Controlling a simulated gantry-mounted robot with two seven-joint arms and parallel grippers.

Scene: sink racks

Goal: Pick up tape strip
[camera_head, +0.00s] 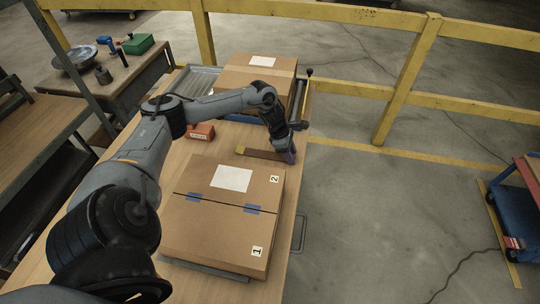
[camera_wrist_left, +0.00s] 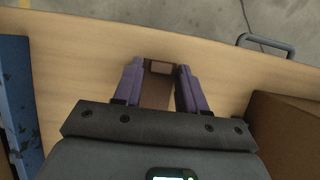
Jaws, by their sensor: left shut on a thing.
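The tape strip (camera_head: 262,154) is a flat brown strip with a yellow end, lying crosswise over the wooden table behind the large cardboard box. My left gripper (camera_head: 289,154) is at its right end, low near the table's right edge. In the left wrist view the purple fingers (camera_wrist_left: 160,82) stand on either side of the brown strip (camera_wrist_left: 156,92) and are shut on it. The strip's lower part is hidden behind the gripper body there. Whether it touches the table is hard to tell. My right gripper is not in view.
The large cardboard box (camera_head: 215,236) with blue tape pieces stands in front of the strip. Another box (camera_head: 262,73) stands at the table's far end. A small orange box (camera_head: 201,132) lies left of the strip. A metal handle (camera_wrist_left: 265,44) sticks out from the table edge.

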